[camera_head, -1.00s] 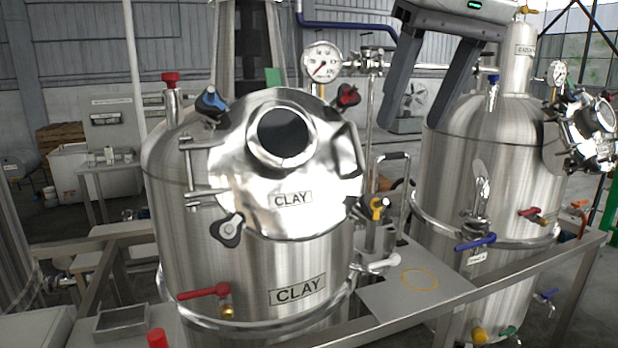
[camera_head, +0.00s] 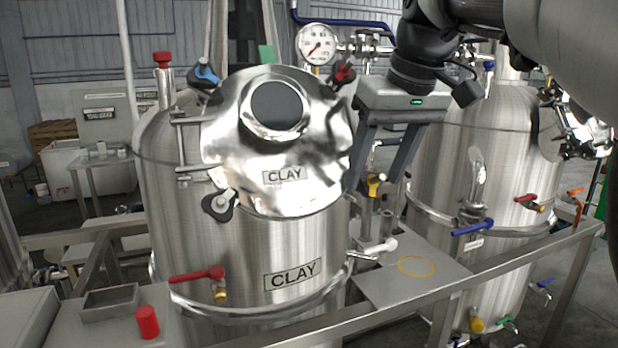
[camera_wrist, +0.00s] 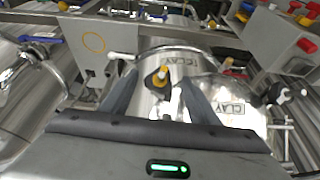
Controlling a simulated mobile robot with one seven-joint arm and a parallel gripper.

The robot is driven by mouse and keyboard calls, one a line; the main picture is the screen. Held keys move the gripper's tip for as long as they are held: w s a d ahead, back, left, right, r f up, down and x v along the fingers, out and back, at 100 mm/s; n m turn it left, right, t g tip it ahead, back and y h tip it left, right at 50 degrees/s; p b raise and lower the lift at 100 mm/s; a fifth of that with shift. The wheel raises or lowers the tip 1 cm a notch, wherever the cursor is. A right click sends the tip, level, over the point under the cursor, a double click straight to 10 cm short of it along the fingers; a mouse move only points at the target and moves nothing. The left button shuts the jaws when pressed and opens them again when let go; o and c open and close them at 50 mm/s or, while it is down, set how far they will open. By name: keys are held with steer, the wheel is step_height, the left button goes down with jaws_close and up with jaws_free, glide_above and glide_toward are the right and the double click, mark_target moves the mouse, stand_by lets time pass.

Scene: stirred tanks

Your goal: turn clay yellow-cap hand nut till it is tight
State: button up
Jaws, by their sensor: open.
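The clay tank (camera_head: 250,240) is steel with CLAY labels, and its round manway lid (camera_head: 225,145) is down at the front. The yellow-cap hand nut (camera_head: 375,184) sits at the lid's lower right edge, partly hidden by a finger in the head view. In the wrist view the nut (camera_wrist: 158,80) shows its yellow cap and dark body between my two fingers. My gripper (camera_head: 371,188) points down at the nut with its fingers apart, one on either side of it. In the wrist view the gripper (camera_wrist: 158,77) shows a gap between each finger and the nut.
Other hand nuts ring the lid: blue (camera_head: 206,73), red (camera_head: 344,74) and black-and-white (camera_head: 220,204). A pressure gauge (camera_head: 317,44) stands behind the lid. A white-ended valve handle (camera_head: 378,247) juts out below the nut. A second tank (camera_head: 440,160) stands to the right.

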steer(key=shift+w+a+f, duration=0.1)
steer(key=shift+w+f, duration=0.1)
steer(key=shift+f, duration=0.4)
steer(key=c, duration=1)
steer(key=shift+c, duration=0.2)
